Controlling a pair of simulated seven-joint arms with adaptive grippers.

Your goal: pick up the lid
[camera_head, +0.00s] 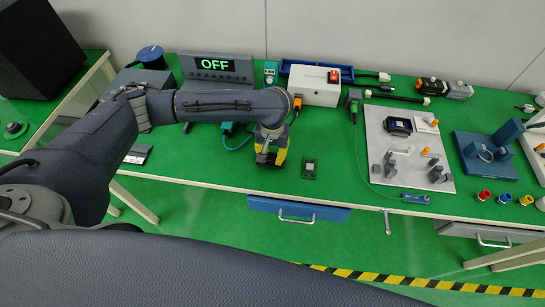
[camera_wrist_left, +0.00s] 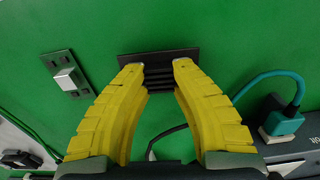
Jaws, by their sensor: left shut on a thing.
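The lid, a dark ribbed plate (camera_wrist_left: 158,56), sits between the yellow fingertips of my left gripper (camera_wrist_left: 155,66) in the left wrist view. The fingers are shut on it, one on each side. I cannot tell whether it still touches the green table. In the head view my left gripper (camera_head: 271,157) points down near the table's front edge and mostly hides the lid. A small green board with a silver socket (camera_head: 310,168) lies just to the right of the gripper. It also shows at the left of the left wrist view (camera_wrist_left: 66,78). My right gripper is in neither view.
A teal connector with a cable (camera_wrist_left: 284,118) lies close to the gripper. Behind are a display reading OFF (camera_head: 216,66) and a white box with a red switch (camera_head: 315,85). A light board with parts (camera_head: 405,150) is on the right. A blue drawer (camera_head: 300,209) is below the front edge.

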